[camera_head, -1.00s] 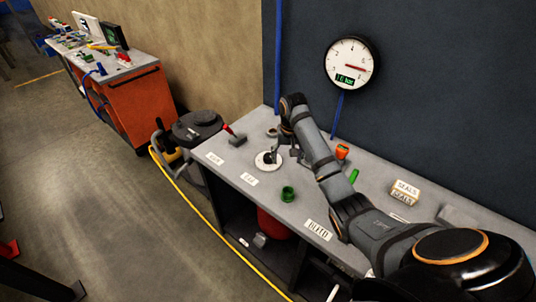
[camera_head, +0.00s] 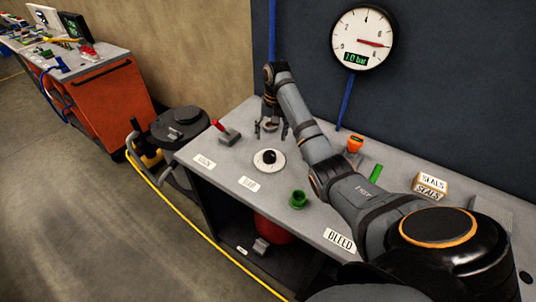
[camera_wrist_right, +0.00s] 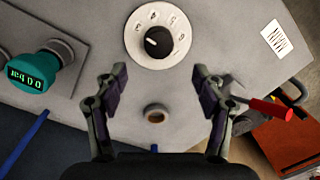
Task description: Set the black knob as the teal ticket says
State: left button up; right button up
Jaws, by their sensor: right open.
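The black knob (camera_head: 269,156) sits on a round white dial plate (camera_head: 259,166) on the grey bench. In the right wrist view the knob (camera_wrist_right: 158,42) has a white mark toward the dial's upper left; I cannot read the numeral there for certain. My right gripper (camera_head: 271,129) is behind the knob in the head view, open and empty. In the wrist view its fingers (camera_wrist_right: 161,80) are wide apart, with the knob beyond them and clear of both. I cannot make out a teal ticket. My left gripper is not in view.
A red-handled lever (camera_head: 227,133) stands left of the dial, near the right finger in the wrist view (camera_wrist_right: 272,108). A brown ring (camera_wrist_right: 155,113) lies between the fingers. The wall gauge (camera_head: 363,38) shows about 7.0 bar.

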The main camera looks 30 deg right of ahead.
jog(key=p, duration=0.1)
send_over(270, 154)
jog(key=f, duration=0.4)
jog(key=shift+s+f, duration=0.35)
jog(key=shift+s, duration=0.05)
jog(key=f, duration=0.4)
jog(key=shift+w+f+p, duration=0.15)
jog(key=shift+w+p, duration=0.15)
jog(key=shift+p, duration=0.05)
jog(key=shift+f, duration=0.35)
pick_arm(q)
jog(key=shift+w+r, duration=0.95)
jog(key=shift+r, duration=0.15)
pick_arm(e)
jog(key=shift+s, duration=0.1)
jog(key=c, duration=1.2)
